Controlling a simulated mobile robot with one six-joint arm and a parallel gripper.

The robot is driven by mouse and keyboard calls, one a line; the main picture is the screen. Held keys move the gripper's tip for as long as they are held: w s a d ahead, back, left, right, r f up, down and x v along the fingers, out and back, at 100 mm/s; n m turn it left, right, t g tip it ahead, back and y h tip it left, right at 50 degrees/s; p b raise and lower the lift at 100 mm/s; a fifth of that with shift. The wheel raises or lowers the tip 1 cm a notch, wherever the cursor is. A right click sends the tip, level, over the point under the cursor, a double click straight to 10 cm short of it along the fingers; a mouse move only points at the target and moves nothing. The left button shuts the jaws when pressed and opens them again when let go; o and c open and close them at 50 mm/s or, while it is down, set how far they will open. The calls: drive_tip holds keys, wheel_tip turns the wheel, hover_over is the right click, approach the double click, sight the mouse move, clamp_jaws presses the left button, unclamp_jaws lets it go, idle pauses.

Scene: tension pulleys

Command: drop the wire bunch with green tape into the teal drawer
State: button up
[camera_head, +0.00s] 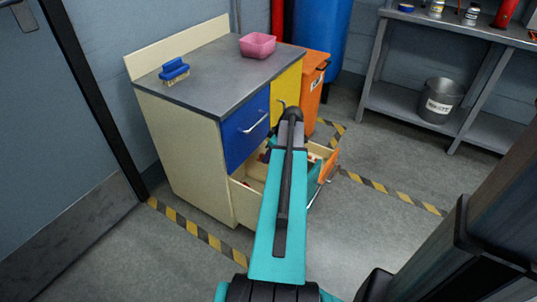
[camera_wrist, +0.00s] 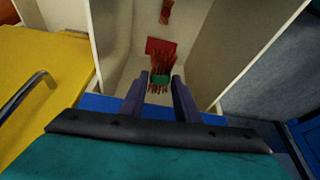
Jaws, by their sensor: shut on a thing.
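In the wrist view, my gripper (camera_wrist: 161,84) has its two dark fingers shut on the wire bunch (camera_wrist: 160,64), which has reddish-brown strands and a green tape band (camera_wrist: 159,80) between the fingertips. The bunch is over the cream inside of an open drawer (camera_wrist: 121,45). In the head view, this open drawer (camera_head: 243,201) is low in the cabinet, and my teal arm hides much of it and the gripper.
A red flat piece (camera_wrist: 161,46) and a small red bundle (camera_wrist: 166,12) lie in the drawer. The cabinet has a shut blue drawer (camera_head: 245,127) and a yellow door (camera_head: 287,88). A blue brush (camera_head: 174,69) and pink bin (camera_head: 258,45) stand on top. An orange bin (camera_head: 312,88) stands behind.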

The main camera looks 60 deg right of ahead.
drive_tip(key=o, duration=1.1)
drive_tip(key=shift+r, duration=0.1)
drive_tip(key=p+v, duration=0.3)
drive_tip(key=v, duration=1)
drive_tip(key=shift+s+r, duration=0.15)
drive_tip(key=shift+r, duration=0.15)
